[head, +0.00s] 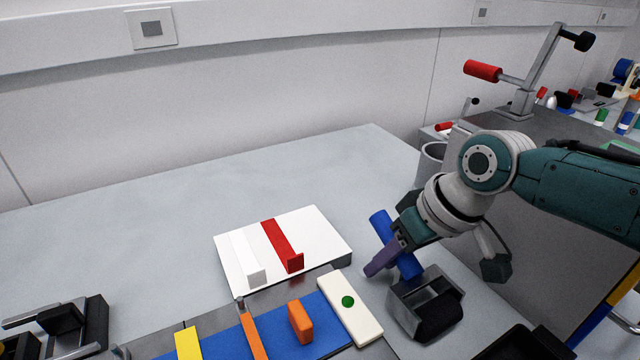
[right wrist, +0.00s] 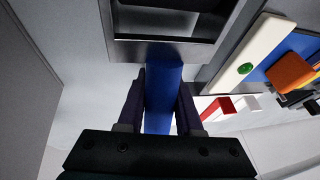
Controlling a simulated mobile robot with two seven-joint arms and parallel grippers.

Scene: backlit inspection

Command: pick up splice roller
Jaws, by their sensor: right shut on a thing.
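The blue roller-shaped piece (head: 381,224), which fits the splice roller, is crossed by my right gripper (head: 382,262). One end shows above the purple fingers and the other below them. In the right wrist view the blue piece (right wrist: 163,90) lies between the two fingers of the right gripper (right wrist: 161,95), which is shut on it. Its far end reaches the edge of a metal and black holder (right wrist: 160,48); I cannot tell whether it touches. In the head view this holder (head: 430,311) stands just below the gripper. My left gripper is not in view.
A white board (head: 316,226) with a white bar and a red bar (head: 279,243) lies left of the gripper. In front are a blue mat (head: 270,341), orange pieces (head: 300,323) and a cream block with a green dot (head: 352,312). The back left table is clear.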

